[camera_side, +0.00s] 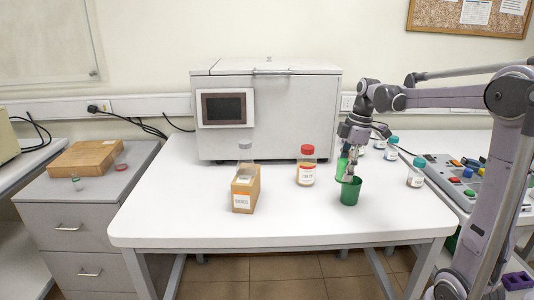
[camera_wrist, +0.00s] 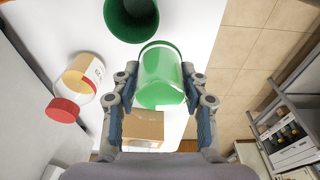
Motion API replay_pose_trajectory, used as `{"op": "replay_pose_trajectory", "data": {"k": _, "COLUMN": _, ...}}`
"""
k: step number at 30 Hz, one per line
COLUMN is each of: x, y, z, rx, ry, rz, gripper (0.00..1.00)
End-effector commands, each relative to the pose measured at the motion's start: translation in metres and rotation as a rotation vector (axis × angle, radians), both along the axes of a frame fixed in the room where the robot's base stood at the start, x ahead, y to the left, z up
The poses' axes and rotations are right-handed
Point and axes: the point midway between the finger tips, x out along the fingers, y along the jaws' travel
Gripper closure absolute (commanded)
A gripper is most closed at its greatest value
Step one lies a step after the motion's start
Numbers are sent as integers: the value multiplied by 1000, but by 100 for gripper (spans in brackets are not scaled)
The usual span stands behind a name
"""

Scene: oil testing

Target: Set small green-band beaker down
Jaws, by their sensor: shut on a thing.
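My gripper (camera_side: 349,177) is shut on a small beaker with a broad green band, and it also shows in the wrist view (camera_wrist: 160,105). The green-band beaker (camera_wrist: 162,75) lies between the two fingers, with a clear glass edge around the green. In the side view the beaker (camera_side: 342,167) shows as a green patch just left of the fingers, partly hidden by them. It is held above the white table, close to a dark green cup (camera_side: 350,192). The cup's open mouth (camera_wrist: 132,14) is at the top of the wrist view, beyond the beaker.
A red-capped bottle (camera_side: 306,167) and a cardboard box (camera_side: 245,190) stand left of my gripper. Teal-capped bottles (camera_side: 416,173) and a button panel (camera_side: 462,175) are to the right. A large machine (camera_side: 270,110) stands behind. The table's front left is clear.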

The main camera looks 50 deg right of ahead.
Motion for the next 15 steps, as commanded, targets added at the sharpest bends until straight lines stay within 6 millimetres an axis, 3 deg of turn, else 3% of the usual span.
{"op": "replay_pose_trajectory", "data": {"k": 9, "x": 51, "y": 41, "z": -38, "rx": 0, "ry": -1, "rz": 6, "gripper": 91}}
{"op": "replay_pose_trajectory", "data": {"k": 15, "x": 74, "y": 58, "z": -55, "rx": 0, "ry": 0, "rz": 3, "gripper": 91}}
